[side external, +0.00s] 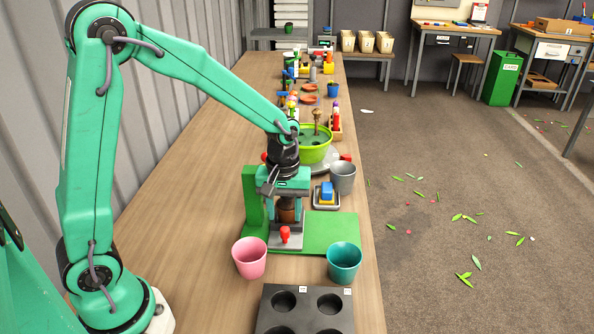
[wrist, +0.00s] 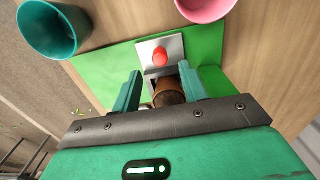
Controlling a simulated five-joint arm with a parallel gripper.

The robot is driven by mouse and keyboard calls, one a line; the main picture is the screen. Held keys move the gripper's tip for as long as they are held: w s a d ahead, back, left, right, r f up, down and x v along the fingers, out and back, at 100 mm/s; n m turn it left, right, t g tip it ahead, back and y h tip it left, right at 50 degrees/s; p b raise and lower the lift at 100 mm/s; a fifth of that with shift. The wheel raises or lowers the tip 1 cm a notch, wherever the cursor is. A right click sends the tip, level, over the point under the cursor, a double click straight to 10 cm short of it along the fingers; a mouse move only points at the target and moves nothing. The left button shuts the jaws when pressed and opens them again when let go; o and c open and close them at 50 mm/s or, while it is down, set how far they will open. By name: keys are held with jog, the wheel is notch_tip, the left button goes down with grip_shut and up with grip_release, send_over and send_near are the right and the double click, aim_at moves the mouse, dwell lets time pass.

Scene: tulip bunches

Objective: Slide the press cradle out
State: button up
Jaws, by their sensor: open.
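The press cradle (side external: 277,243) is a grey plate with a red knob (side external: 285,234) standing on its front end. It sits on the green press base (side external: 330,232). In the wrist view the grey cradle plate (wrist: 173,48) and red knob (wrist: 160,56) show beyond my fingertips. A brown cylinder (side external: 287,212) stands behind the knob, and its dark top (wrist: 168,98) shows in the wrist view. My gripper (wrist: 158,76) is open and empty, pointing down above the press, with the knob farther ahead, not between the fingers. My gripper (side external: 283,192) hides much of the press in the side view.
A pink cup (side external: 249,258) and a teal cup (side external: 344,262) stand close in front of the base. A dark tray with round holes (side external: 306,314) lies nearer. A grey cup (side external: 343,178) and a lime-green bowl (side external: 315,150) stand behind. Bare bench lies to the left.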

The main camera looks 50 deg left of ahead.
aim_at(285, 229)
jog(key=shift+f, duration=2.4)
grip_shut()
